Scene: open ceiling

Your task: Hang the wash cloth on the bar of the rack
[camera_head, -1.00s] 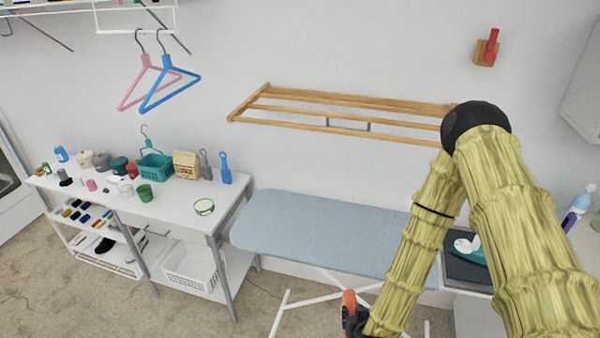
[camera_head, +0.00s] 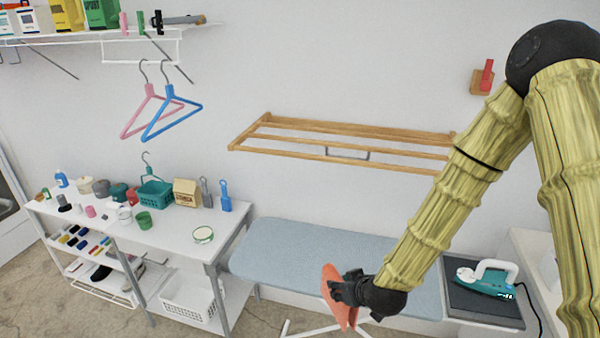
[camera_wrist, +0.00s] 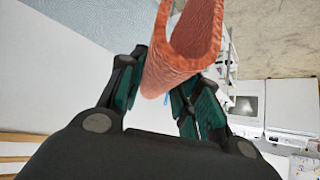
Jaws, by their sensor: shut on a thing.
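The wash cloth (camera_head: 335,296) is orange-red and hangs from my gripper (camera_head: 346,290) over the front edge of the ironing board. In the wrist view the cloth (camera_wrist: 184,48) is folded into a U shape between the fingers of my gripper (camera_wrist: 165,92), which are shut on it. The wooden rack (camera_head: 345,134) is fixed to the wall, above and behind my gripper and apart from it. Its several horizontal bars show, and my arm covers part of its right end.
The ironing board (camera_head: 290,250) lies below the rack. An iron (camera_head: 487,278) stands at its right end. A white table (camera_head: 180,235) with a teal basket (camera_head: 154,194) and bottles is at the left. Pink and blue hangers (camera_head: 172,112) hang left of the rack.

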